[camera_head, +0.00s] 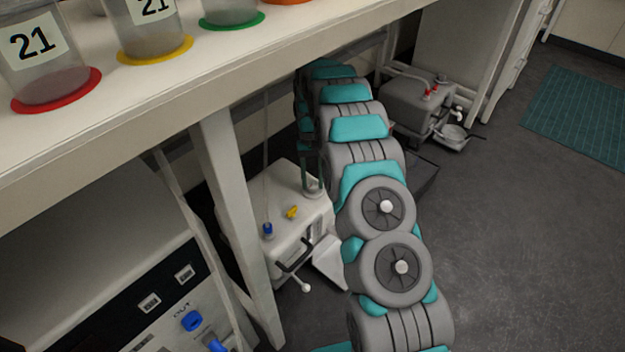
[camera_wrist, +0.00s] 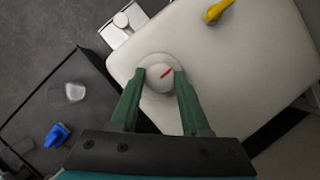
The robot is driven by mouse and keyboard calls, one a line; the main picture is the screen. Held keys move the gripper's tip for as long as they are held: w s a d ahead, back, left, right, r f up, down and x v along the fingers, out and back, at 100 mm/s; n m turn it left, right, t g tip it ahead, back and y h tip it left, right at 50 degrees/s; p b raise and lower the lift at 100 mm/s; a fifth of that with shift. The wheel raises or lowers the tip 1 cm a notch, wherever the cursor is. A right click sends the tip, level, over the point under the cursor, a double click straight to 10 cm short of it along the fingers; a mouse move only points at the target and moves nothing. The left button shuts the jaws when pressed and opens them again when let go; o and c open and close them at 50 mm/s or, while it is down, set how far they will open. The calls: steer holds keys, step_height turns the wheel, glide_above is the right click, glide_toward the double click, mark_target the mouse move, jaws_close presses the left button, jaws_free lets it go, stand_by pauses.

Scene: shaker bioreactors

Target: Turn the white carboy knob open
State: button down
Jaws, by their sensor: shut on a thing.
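The white carboy (camera_head: 275,205) stands on the floor under the bench in the head view. Its pale top (camera_wrist: 215,70) fills much of the wrist view. The round white knob (camera_wrist: 160,84) carries a red mark that slants up to the right. My gripper (camera_wrist: 160,74) is shut on the knob, one green finger on each side of it. In the head view my gripper (camera_head: 313,186) reaches down to the carboy's top, and its fingers partly hide the knob.
A yellow knob (camera_head: 292,212) and a blue one (camera_head: 268,231) sit on the carboy. A bench leg (camera_head: 232,215) stands close to its left. Bottles labelled 21 (camera_head: 42,70) stand on the bench edge above. Open floor (camera_head: 520,240) lies at right.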

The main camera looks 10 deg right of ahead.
steer(key=shift+c, duration=1.8)
jaws_free()
steer(key=shift+w+r, duration=0.1)
steer(key=v, duration=0.7)
steer(key=shift+r, duration=0.3)
